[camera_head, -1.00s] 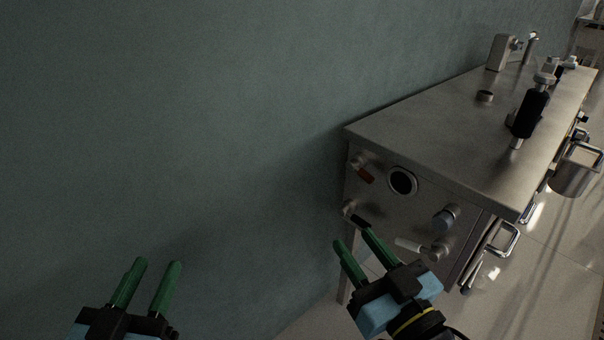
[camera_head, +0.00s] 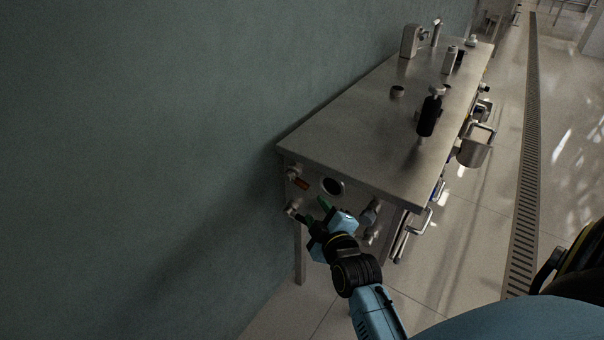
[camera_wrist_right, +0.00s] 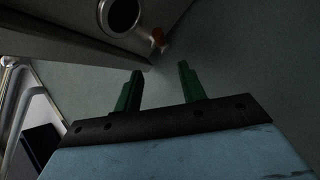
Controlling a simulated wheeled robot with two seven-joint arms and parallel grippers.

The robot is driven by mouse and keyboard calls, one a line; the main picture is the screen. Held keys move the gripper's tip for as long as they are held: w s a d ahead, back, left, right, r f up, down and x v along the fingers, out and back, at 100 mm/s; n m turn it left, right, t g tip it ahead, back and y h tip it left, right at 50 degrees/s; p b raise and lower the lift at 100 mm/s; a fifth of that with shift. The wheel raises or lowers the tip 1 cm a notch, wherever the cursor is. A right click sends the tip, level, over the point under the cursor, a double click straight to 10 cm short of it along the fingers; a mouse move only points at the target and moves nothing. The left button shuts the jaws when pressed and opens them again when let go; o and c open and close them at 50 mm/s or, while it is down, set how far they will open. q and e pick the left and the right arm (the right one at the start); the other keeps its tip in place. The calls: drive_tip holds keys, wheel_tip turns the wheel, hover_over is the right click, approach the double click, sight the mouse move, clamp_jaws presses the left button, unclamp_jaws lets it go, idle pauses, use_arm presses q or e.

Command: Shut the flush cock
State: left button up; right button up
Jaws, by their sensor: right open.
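The steel bench's end panel (camera_head: 313,177) carries several small cocks; I cannot tell which is the flush cock. One, with an orange-red handle (camera_head: 301,184), sits at upper left, and its handle also shows in the right wrist view (camera_wrist_right: 157,38). Below it is a metal fitting (camera_head: 291,206), which carried a black handle earlier; that handle is now mostly hidden by my gripper. My right gripper (camera_head: 312,211) is open in front of the panel, its green fingers (camera_wrist_right: 160,76) apart with nothing seen between them. Contact cannot be told. My left gripper is out of view.
A round dark port (camera_head: 332,187) is beside the orange-red handle. A grey-blue knob (camera_head: 371,211) lies right of my gripper. The wall (camera_head: 150,150) runs close along the bench's left.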

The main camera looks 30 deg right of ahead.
drive_tip(key=b, duration=0.2)
approach(303, 186)
drive_tip(key=w, duration=0.2)
drive_tip(key=b+x, duration=0.1)
drive_tip(key=x, duration=0.2)
drive_tip(key=b+x, duration=0.1)
drive_tip(key=x, duration=0.3)
drive_tip(key=shift+w+d+f, duration=0.1)
drive_tip(key=shift+d+f, duration=0.05)
drive_tip(key=shift+f, duration=0.1)
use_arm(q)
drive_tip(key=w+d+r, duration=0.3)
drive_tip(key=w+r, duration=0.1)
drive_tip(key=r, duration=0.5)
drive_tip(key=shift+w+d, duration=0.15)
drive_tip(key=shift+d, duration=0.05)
use_arm(e)
drive_tip(key=shift+w+d, duration=0.15)
drive_tip(key=shift+w, duration=0.25)
drive_tip(key=shift+c, duration=0.4)
clamp_jaws()
use_arm(q)
drive_tip(key=shift+b, duration=0.35)
use_arm(e)
drive_tip(key=shift+f, duration=0.1)
